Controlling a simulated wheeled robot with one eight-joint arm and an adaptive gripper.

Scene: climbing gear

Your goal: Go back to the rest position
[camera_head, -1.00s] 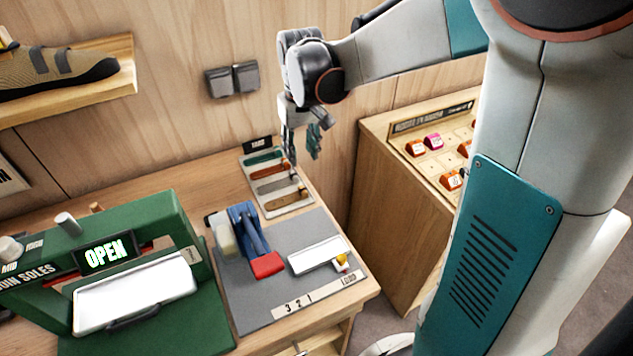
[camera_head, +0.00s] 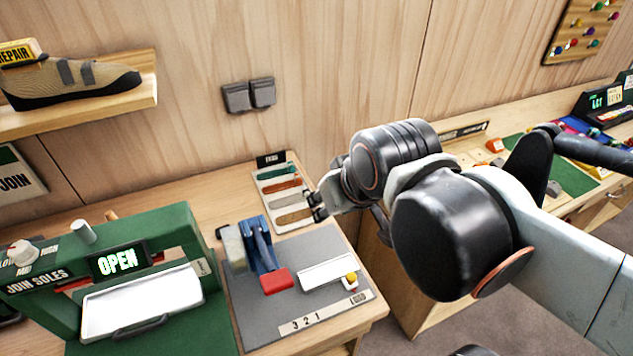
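My gripper (camera_head: 316,207) is at the end of my arm, over the right edge of the workbench, beside the sample board (camera_head: 268,176) with coloured strips. It is small in view and partly hidden by my wrist, so I cannot tell whether its fingers are open or shut. My arm fills the right half of the view, folded in front of the second bench.
A green sole press (camera_head: 170,228) marked OPEN stands at the left. A grey mat (camera_head: 248,323) holds a blue and red tool (camera_head: 262,250) and a white tray (camera_head: 313,276). A shoe (camera_head: 75,82) sits on the wall shelf (camera_head: 100,103). Another bench lies behind my arm.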

